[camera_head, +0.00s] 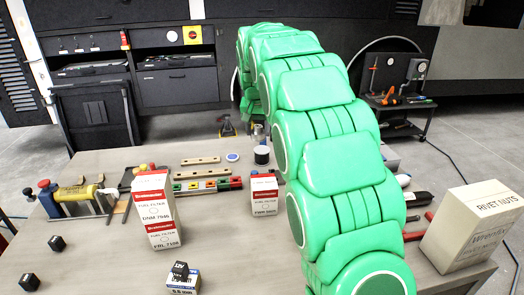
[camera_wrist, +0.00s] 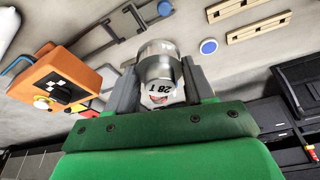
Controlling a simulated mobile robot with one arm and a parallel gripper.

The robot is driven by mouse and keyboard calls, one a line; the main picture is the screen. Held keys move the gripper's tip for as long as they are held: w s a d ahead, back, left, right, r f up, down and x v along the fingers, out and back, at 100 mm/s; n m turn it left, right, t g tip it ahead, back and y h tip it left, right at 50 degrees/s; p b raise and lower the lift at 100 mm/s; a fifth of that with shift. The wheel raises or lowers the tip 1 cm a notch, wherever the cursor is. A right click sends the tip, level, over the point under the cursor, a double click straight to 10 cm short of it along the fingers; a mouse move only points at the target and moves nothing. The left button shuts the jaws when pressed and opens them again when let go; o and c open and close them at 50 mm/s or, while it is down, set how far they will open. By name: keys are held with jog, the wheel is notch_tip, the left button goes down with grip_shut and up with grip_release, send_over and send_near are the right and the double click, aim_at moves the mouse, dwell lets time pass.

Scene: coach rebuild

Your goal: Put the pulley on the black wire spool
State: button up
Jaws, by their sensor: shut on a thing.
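My gripper (camera_wrist: 161,72) is shut on a silvery round part marked "28 T", which I take to be the pulley (camera_wrist: 158,92). The pulley sits between the two grey fingers in the wrist view. A short dark cylinder with a pale top, apparently the black wire spool (camera_head: 262,156), stands on the bench at centre in the head view. My green arm reaches over the bench and hides most of the gripper there. The spool is not clearly visible in the wrist view, and I cannot tell whether the pulley touches it.
A blue disc (camera_head: 232,157) and wooden bars (camera_head: 200,160) lie left of the spool. A fuel filter box (camera_head: 264,196) stands in front of it. Stacked filter boxes (camera_head: 153,205) are at left, and a rivet nuts box (camera_head: 478,225) is at right. An orange device (camera_wrist: 58,82) shows in the wrist view.

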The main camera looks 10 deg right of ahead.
jog(key=d, duration=0.3)
send_over(262, 148)
jog(key=s, duration=0.1)
jog(key=shift+m, duration=0.3)
jog(key=shift+s+a+f, duration=0.1)
jog(key=shift+s+f, duration=0.05)
jog(key=shift+f, duration=4.75)
jog(key=shift+f, duration=1.75)
jog(key=o, duration=1.1)
jog(key=shift+f, duration=0.1)
